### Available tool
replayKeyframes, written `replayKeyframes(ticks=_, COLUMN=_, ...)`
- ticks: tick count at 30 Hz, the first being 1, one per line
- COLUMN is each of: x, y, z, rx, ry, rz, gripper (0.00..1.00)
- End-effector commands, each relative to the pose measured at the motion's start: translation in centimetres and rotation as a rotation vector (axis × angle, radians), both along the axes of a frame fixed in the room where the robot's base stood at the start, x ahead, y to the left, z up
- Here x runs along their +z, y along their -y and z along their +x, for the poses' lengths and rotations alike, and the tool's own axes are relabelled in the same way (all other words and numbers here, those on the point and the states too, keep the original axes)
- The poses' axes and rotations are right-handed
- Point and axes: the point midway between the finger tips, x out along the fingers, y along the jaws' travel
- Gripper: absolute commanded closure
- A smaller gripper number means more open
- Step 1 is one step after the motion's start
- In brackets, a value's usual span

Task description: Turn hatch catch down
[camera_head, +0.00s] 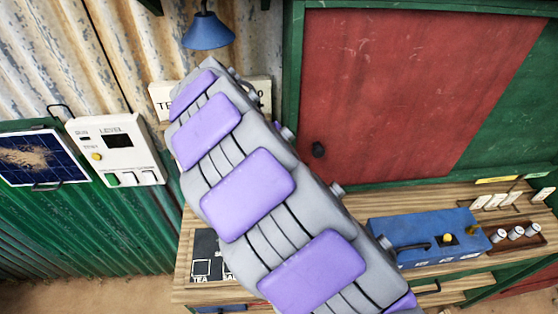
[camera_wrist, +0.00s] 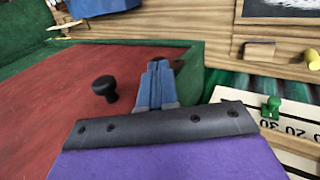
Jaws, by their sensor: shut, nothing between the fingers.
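The red hatch panel (camera_head: 420,80) sits in a green frame in the head view, with a round black knob (camera_head: 318,150) near its lower left corner. The wrist view shows the same red panel (camera_wrist: 60,85) and black knob (camera_wrist: 105,88). My gripper (camera_wrist: 160,68) is shut and empty, its blue fingers beside the knob with a gap between them. The fingertips are over the green frame edge. A small dark part (camera_wrist: 179,62) shows right behind the tips, mostly hidden; I cannot tell whether it is the catch or whether I touch it. My arm hides the gripper in the head view.
A pale number board (camera_wrist: 300,118) with a green peg (camera_wrist: 271,106) lies right of my gripper. A wooden counter (camera_head: 415,197) runs below the hatch, holding a blue box (camera_head: 395,232) and a tray of small jars (camera_head: 516,238). A blue lamp (camera_head: 208,31) hangs above my arm.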

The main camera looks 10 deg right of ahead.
Motion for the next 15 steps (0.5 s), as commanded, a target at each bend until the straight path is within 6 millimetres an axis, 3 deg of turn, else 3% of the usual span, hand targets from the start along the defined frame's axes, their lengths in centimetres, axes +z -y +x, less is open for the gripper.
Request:
replayKeyframes(ticks=6, x=0.25, y=1.23, z=0.01, rx=-0.002, ry=-0.001, rz=0.128, gripper=1.00)
replayKeyframes(ticks=15, x=0.11, y=1.05, z=0.04, rx=0.001, ry=0.000, rz=0.153, gripper=1.00)
